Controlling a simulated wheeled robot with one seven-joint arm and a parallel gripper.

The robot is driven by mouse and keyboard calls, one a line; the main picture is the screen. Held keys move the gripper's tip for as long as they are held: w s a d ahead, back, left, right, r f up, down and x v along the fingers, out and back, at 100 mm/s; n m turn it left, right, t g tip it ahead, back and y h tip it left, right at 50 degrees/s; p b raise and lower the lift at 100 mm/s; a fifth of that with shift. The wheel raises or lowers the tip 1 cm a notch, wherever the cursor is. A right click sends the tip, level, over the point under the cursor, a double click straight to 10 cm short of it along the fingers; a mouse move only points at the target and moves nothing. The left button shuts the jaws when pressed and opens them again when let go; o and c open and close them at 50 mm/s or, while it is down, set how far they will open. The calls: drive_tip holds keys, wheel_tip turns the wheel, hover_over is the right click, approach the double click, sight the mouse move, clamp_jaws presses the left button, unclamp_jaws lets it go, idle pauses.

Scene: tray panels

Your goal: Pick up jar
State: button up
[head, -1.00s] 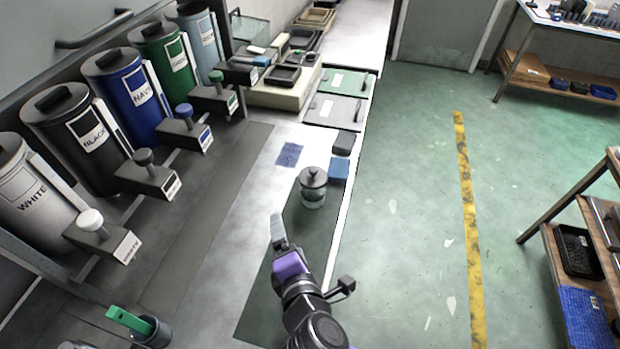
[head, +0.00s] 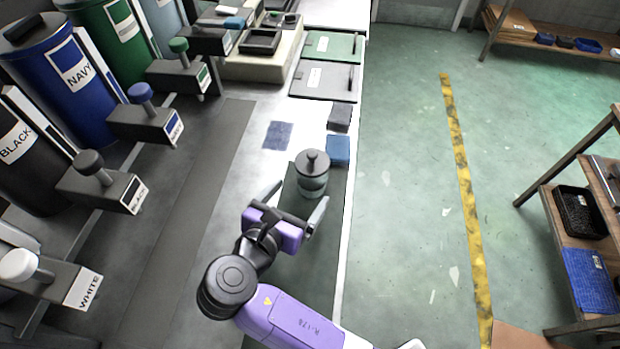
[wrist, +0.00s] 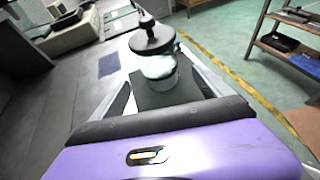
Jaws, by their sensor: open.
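The jar (head: 313,182) is clear glass with a dark lid and round knob. It stands upright on a dark green mat (head: 318,255) near the counter's right edge. My gripper (head: 298,194) is open, with its two fingers spread on the near side of the jar. In the wrist view the jar (wrist: 157,64) stands ahead, between and slightly beyond the fingers.
Labelled canisters and dispensers, such as the navy one (head: 150,118), line the left. A blue block (head: 338,150) and a dark block (head: 340,118) sit just behind the jar. A blue cloth (head: 277,135) lies flat to its left. Open floor lies to the right.

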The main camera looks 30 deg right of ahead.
drive_tip(key=x, duration=0.7)
drive_tip(key=shift+w+d+r+p, duration=0.15)
drive_tip(key=shift+d+r+p, duration=0.05)
drive_tip(key=shift+p, duration=0.15)
drive_tip(key=shift+r, duration=0.1)
clamp_jaws()
